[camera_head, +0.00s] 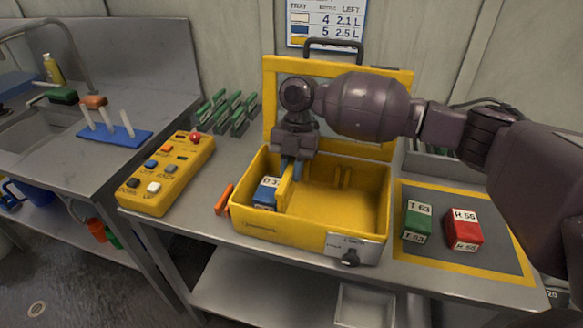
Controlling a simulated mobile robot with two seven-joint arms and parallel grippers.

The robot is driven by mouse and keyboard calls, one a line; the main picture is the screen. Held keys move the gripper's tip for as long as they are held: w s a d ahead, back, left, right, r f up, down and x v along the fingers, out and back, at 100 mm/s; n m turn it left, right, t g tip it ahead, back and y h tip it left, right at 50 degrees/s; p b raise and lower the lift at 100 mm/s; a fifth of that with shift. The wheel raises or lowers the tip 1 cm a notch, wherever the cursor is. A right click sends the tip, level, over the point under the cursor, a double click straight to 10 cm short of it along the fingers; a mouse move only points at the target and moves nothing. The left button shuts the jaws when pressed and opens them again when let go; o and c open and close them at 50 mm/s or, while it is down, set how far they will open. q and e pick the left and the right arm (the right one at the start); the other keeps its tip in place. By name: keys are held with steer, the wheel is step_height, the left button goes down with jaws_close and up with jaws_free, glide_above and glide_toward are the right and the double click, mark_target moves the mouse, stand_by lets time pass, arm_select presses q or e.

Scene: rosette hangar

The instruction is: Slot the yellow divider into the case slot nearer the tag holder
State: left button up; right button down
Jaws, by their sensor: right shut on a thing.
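The yellow case (310,236) stands open on the bench with its lid raised at the back. My right gripper (291,165) reaches in from the right over the left part of the case. It is shut on the yellow divider (284,190), which is upright and reaches down into the case just right of a blue block (266,192). I cannot tell whether its lower edge sits in a slot. Upright ribs (343,177) show on the case's back wall, right of the divider. A grey plate with a small label (370,249), possibly the tag holder, is on the front wall's right. My left gripper is out of view.
A green block (416,220) and a red block (463,229) stand on a yellow-edged grey mat (490,258) to the right. A yellow button box (168,174) and an orange piece (223,198) are on the left. A green rack (229,112) stands behind.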

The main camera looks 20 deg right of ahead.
steer(key=shift+f, duration=0.4)
steer(key=shift+f, duration=0.25)
steer(key=shift+f, duration=0.1)
steer(key=shift+f+b, duration=0.3)
steer(key=shift+b, duration=0.05)
steer(key=c, duration=1)
jaws_free()
steer(key=shift+s, duration=0.1)
steer(key=shift+f, duration=0.1)
